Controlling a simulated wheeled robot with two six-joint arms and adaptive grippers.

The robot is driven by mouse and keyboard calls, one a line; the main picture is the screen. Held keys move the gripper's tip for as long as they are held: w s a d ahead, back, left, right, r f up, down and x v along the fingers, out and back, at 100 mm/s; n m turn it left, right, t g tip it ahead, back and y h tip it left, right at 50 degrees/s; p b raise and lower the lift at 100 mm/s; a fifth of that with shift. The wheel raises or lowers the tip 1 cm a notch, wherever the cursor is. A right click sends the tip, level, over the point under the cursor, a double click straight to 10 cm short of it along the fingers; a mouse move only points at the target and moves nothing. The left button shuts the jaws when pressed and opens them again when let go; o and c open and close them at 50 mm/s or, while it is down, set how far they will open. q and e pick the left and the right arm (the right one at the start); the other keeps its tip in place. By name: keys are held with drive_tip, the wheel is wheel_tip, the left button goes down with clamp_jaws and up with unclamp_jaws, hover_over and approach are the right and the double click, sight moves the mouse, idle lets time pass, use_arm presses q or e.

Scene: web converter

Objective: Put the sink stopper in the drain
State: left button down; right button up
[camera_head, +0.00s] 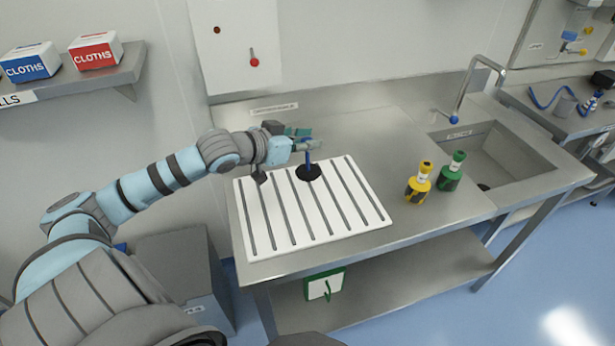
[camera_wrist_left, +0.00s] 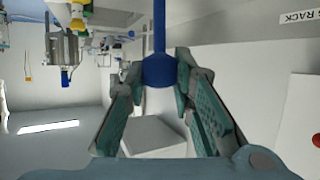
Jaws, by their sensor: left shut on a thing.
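The sink stopper is a black disc (camera_head: 309,173) with an upright blue stem, over the white ribbed rack on the counter. I cannot tell whether the disc touches the rack. My left gripper (camera_head: 308,145) is shut on the top of the stem. In the left wrist view the stopper's blue knob (camera_wrist_left: 159,72) sits between the fingertips, its stem running to the top edge. The metal sink (camera_head: 540,163) is at the right of the counter. A dark spot on its floor, apparently the drain (camera_head: 483,187), is partly hidden by the sink's front edge. My right gripper is not in view.
A yellow bottle (camera_head: 418,184) and a green bottle (camera_head: 451,172) stand between the white rack (camera_head: 350,217) and the sink. A tall faucet (camera_head: 460,100) rises behind the sink. The counter (camera_head: 380,145) behind the bottles is clear. A wall shelf (camera_head: 80,80) with cloth boxes is at left.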

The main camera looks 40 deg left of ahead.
sight(304, 172)
use_arm(q)
wheel_tip(304, 172, down, 10)
drive_tip(key=shift+r+b, duration=0.2)
drive_tip(key=shift+b, duration=0.75)
drive_tip(key=shift+r, duration=0.1)
drive_tip(key=c, duration=1.4)
unclamp_jaws()
drive_tip(key=shift+o, duration=0.2)
